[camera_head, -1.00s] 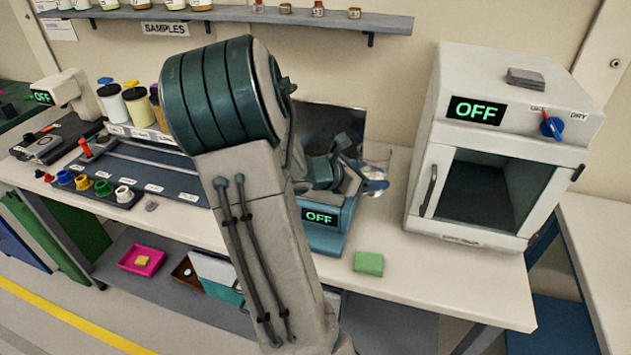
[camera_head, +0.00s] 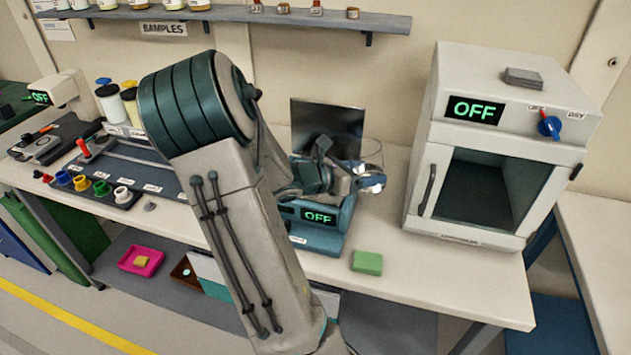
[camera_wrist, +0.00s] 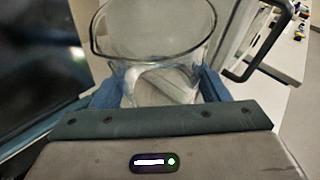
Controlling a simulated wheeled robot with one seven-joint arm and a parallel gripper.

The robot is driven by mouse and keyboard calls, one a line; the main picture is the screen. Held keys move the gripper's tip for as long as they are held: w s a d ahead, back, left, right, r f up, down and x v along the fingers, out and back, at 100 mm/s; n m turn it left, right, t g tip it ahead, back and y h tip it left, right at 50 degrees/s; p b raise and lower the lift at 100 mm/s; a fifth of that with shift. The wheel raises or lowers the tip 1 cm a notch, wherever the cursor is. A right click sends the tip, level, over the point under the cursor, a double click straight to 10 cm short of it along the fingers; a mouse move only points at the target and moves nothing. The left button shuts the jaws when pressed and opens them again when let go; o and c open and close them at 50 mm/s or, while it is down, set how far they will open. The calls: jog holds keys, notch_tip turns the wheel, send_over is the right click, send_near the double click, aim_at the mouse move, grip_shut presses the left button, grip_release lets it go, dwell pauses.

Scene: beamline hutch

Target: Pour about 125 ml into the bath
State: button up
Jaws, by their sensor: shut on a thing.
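A clear glass beaker (camera_wrist: 155,35) is between the blue fingers of my gripper (camera_wrist: 160,88), which is shut on it. Its rim and spout show in the wrist view; I cannot tell how much liquid it holds. In the head view, the gripper (camera_head: 370,182) and the faint beaker (camera_head: 373,150) are above the bench, at the upper right of a teal unit (camera_head: 325,238) that looks like the bath. That unit has a green OFF display. My arm hides its left part, and its opening is not clear.
A dark upright panel (camera_head: 335,118) stands behind the gripper. A white oven (camera_head: 425,190) with an OFF display is to the right. A green block (camera_head: 367,262) lies on the bench front. Jars (camera_head: 108,100) and a rack of coloured pieces (camera_head: 120,197) are left. A shelf (camera_head: 250,14) runs above.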

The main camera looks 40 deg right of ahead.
aim_at(349, 154)
jog(key=shift+w+a+n+g+h+b, duration=0.3)
jog(key=shift+w+n+g+h+b, duration=0.3)
jog(key=shift+n+h, duration=0.25)
jog(key=shift+w+a+r+n+h+b, duration=0.25)
jog(key=shift+w+n+h+b, duration=0.15)
jog(key=shift+n+h+b, duration=0.2)
jog(key=shift+r+n+g+h+b, duration=0.3)
jog(key=shift+r+n+h+b, duration=0.25)
jog(key=shift+n+h, duration=0.15)
jog(key=shift+r+n+h, duration=0.65)
jog(key=shift+r+h, duration=0.1)
jog(key=shift+r, duration=0.75)
jog(key=shift+n, duration=0.3)
jog(key=shift+r+n+t+h+b, duration=0.4)
jog(key=shift+r+n+h+b, duration=0.15)
jog(key=shift+n+h, duration=0.2)
jog(key=shift+r+n+t+h+b, duration=0.45)
jog(key=shift+n+h+b, duration=0.2)
jog(key=shift+n, duration=0.2)
jog(key=shift+r+p, duration=0.2)
jog(key=shift+p, duration=0.15)
jog(key=shift+w+a+r+n+t+h+p, duration=0.15)
jog(key=shift+w+r+n+t+h+p, duration=0.2)
jog(key=shift+r+n+p, duration=0.25)
jog(key=shift+r+n+t+h+p, duration=0.35)
jog(key=shift+r+n+p, duration=0.15)
jog(key=shift+p, duration=0.55)
